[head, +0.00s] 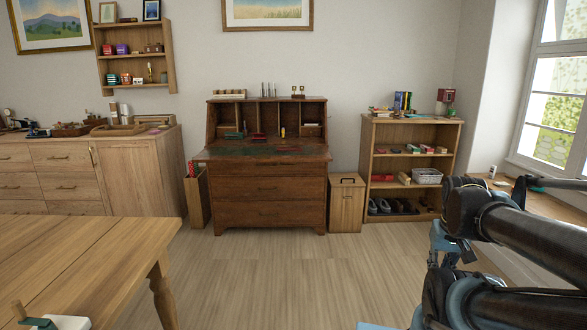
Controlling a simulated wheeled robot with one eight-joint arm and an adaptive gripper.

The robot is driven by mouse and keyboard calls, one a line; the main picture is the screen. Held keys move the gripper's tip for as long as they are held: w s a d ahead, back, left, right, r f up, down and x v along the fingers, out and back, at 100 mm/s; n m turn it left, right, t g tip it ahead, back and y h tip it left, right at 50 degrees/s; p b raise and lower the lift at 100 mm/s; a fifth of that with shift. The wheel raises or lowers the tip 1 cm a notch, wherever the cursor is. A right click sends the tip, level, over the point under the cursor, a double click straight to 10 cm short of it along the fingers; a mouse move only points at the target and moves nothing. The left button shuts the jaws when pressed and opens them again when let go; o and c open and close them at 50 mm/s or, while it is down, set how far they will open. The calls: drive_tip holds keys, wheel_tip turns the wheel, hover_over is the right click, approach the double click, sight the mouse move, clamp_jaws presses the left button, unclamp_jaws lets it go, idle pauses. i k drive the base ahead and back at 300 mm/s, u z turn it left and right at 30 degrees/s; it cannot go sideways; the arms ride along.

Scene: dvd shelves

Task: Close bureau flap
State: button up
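A dark brown wooden bureau (268,200) stands against the far wall, facing me. Its flap (262,150) is open, lowered to about level and jutting out toward me, with a green and reddish writing surface. Above the flap, the inside compartments (257,115) are exposed. A few small items stand on or just behind the flap, including a small yellow one (283,132). My dark arm reaches in from the right edge, in the foreground, well apart from the bureau. I cannot make out gripper fingers.
A wooden table (80,255) fills the near left. A small cabinet (346,205) and an open shelf (412,125) stand right of the bureau. A narrow bin (197,200) and a sideboard (140,170) stand left. The floor (270,280) before the bureau is clear.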

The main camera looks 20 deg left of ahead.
sight(296, 153)
drive_tip(key=i, duration=0.95)
drive_tip(key=u, duration=0.05)
